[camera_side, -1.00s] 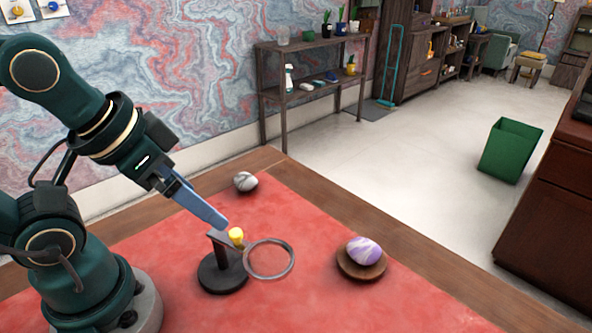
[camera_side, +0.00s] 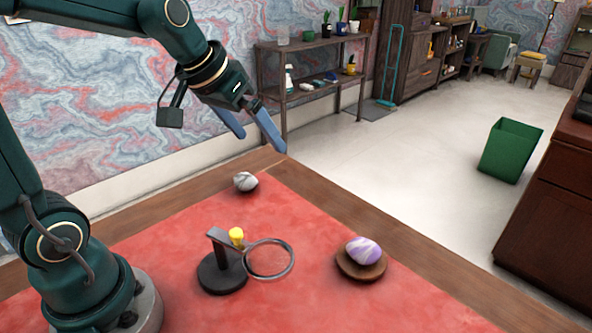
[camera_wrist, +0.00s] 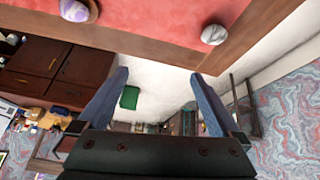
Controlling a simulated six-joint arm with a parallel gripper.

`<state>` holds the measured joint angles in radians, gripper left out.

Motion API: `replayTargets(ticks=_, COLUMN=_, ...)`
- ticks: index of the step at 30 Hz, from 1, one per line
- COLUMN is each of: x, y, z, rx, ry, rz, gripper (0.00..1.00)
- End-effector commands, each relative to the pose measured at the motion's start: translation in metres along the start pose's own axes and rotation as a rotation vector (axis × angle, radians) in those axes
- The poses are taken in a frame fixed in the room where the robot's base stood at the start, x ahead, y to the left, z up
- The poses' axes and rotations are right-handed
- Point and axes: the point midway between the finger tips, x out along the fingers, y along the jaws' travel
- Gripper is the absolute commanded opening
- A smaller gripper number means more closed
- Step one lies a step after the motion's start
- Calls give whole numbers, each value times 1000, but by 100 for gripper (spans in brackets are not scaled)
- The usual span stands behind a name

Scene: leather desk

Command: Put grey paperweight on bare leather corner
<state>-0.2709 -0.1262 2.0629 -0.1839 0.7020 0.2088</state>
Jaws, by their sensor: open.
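The grey paperweight (camera_side: 245,181), a rounded stone with pale marbling, sits on the red leather (camera_side: 150,245) near its far corner. It also shows at the top of the wrist view (camera_wrist: 215,34). My gripper (camera_side: 262,143) is raised above and beyond the paperweight, near the far corner of the desk, with its blue fingers apart. In the wrist view my gripper (camera_wrist: 160,73) is open with nothing between the fingers, and the paperweight lies outside them. The leather around the paperweight is clear.
A dark stand with a yellow knob (camera_side: 236,236) and a ring (camera_side: 269,274) stands mid-leather. A purple-and-white stone (camera_side: 363,250) rests on a round wooden dish (camera_side: 361,269) to the right. A wooden border (camera_side: 330,203) edges the leather. Free leather lies between these objects.

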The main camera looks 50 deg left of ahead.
Motion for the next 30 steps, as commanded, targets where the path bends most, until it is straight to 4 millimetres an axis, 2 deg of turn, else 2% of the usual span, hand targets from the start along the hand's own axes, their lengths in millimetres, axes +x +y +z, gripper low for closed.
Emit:
replayTargets(ticks=1, x=16, y=-14, z=-7, rx=-43, ry=-25, rz=-12, gripper=100)
replayTargets(ticks=5, x=51, y=-50, z=-17, rx=-142, ry=-73, rz=-35, gripper=100)
replayTargets(ticks=9, x=86, y=-86, z=-12, rx=-246, ry=-135, rz=-55, gripper=100)
replayTargets(ticks=12, x=103, y=-104, z=-1, rx=-306, ry=-179, rz=-63, gripper=100)
replayTargets(ticks=18, x=120, y=-120, z=18, rx=-364, ry=-235, rz=-70, gripper=100)
replayTargets(ticks=30, x=160, y=-122, z=27, rx=-365, ry=-232, rz=-71, gripper=100)
